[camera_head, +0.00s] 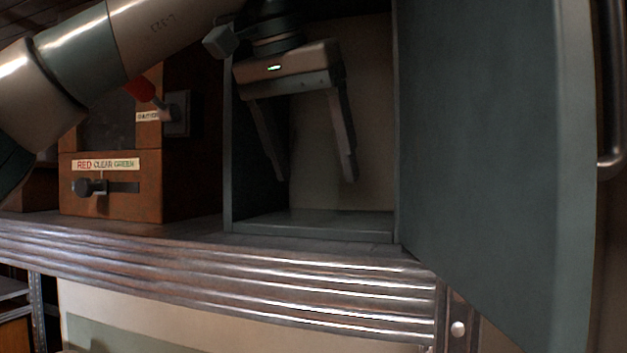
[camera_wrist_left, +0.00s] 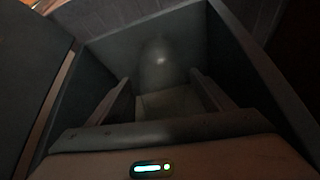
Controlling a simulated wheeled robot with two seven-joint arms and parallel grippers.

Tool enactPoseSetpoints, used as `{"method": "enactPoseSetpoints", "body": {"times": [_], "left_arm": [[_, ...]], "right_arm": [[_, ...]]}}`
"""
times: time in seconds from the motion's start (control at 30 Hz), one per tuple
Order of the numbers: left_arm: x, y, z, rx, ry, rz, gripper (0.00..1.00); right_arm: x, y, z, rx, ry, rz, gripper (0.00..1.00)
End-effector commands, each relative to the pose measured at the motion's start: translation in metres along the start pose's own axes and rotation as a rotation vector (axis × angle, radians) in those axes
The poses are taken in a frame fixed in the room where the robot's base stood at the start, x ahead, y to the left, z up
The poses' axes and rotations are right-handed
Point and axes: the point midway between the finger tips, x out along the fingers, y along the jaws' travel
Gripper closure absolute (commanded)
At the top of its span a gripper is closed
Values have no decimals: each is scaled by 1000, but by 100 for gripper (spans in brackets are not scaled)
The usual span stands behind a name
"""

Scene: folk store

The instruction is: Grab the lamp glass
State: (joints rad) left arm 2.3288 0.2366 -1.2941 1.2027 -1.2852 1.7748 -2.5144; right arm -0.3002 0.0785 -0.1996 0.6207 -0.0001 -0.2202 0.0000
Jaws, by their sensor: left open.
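The lamp glass (camera_wrist_left: 157,66) shows in the left wrist view as a dim, see-through rounded shape inside an open grey cabinet. I cannot make it out in the head view. My left gripper (camera_head: 315,181) is open, its fingers pointing down in front of and partly within the cabinet opening. In the left wrist view the left gripper (camera_wrist_left: 160,84) has its two fingers apart, one on each side of the line to the glass. The glass seems to lie beyond the fingertips; no contact shows. My right gripper is not in view.
The grey cabinet (camera_head: 312,222) stands on a ridged metal-edged shelf (camera_head: 250,275). Its large door (camera_head: 490,150) is swung open on the right. A wooden box (camera_head: 120,208) labelled "RED CLEAR GREEN", with a black knob, stands to the left. The cabinet walls closely surround the gripper.

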Motion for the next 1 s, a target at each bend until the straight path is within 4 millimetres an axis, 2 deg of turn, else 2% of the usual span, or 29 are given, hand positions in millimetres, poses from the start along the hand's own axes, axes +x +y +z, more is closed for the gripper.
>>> {"method": "enactPoseSetpoints", "body": {"times": [0.23,0.4,0.6,1.0], "left_arm": [[9,-2,-2,0,-2,-1,26],[28,-3,-5,1,-3,0,26],[49,-3,-3,1,0,0,26],[52,-2,-3,0,1,1,26]], "right_arm": [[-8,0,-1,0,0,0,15],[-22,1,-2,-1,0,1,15],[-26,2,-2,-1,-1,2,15],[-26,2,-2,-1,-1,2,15]]}}
